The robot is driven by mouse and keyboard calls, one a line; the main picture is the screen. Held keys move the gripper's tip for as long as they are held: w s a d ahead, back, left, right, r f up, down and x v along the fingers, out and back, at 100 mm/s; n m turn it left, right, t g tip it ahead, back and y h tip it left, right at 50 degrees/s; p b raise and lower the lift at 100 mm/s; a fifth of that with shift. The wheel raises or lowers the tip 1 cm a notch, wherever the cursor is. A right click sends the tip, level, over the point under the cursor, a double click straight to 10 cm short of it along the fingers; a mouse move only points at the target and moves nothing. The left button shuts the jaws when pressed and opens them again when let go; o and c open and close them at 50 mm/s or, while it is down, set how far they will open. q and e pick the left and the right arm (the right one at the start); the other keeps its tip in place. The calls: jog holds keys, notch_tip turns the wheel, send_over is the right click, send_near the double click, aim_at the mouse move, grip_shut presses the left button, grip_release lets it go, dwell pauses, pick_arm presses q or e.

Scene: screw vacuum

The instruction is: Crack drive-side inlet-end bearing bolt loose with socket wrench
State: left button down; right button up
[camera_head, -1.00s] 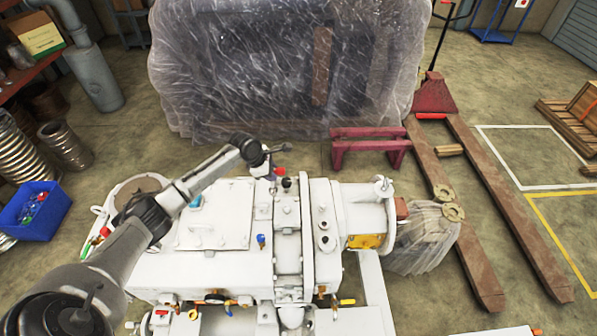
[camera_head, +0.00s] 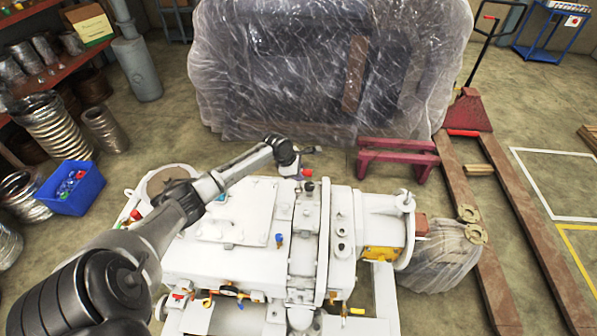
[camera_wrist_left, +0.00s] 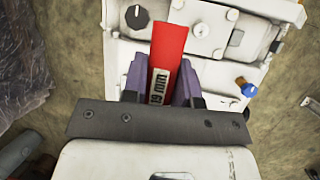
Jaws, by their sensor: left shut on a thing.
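The white screw vacuum pump (camera_head: 240,218) lies across the lower middle of the head view. My left gripper (camera_head: 300,165) is over the far edge of its top, near a dark round knob (camera_head: 309,187). In the left wrist view, the purple fingers are shut on a red, labelled handle (camera_wrist_left: 168,58), seemingly the socket wrench's. A small red part (camera_head: 307,172) shows at the gripper in the head view. The wrench's socket end and the bearing bolt cannot be made out, so I cannot tell if they touch. My right gripper is not in view.
A plastic-wrapped machine (camera_head: 330,75) stands behind the pump. A dark red stand (camera_head: 398,158) and a pallet truck (camera_head: 466,112) are to the right, with a wrapped bundle (camera_head: 440,262) beside the pump. A blue bin (camera_head: 75,190) sits at left. Floor between pump and wrapped machine is partly clear.

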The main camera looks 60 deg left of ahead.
aim_at(299, 189)
pick_arm(q)
jog(key=shift+r+p, duration=0.25)
jog(key=shift+p, duration=0.05)
jog(key=shift+f+b, duration=0.45)
jog(key=shift+f, duration=2.45)
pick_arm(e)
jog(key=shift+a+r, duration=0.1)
pick_arm(q)
jog(key=shift+f, duration=0.1)
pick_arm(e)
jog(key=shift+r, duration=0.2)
pick_arm(q)
jog(key=shift+p, duration=0.5)
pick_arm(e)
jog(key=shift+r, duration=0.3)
pick_arm(q)
jog(key=shift+p, duration=0.5)
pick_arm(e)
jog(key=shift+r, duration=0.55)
pick_arm(q)
jog(key=shift+f, duration=0.2)
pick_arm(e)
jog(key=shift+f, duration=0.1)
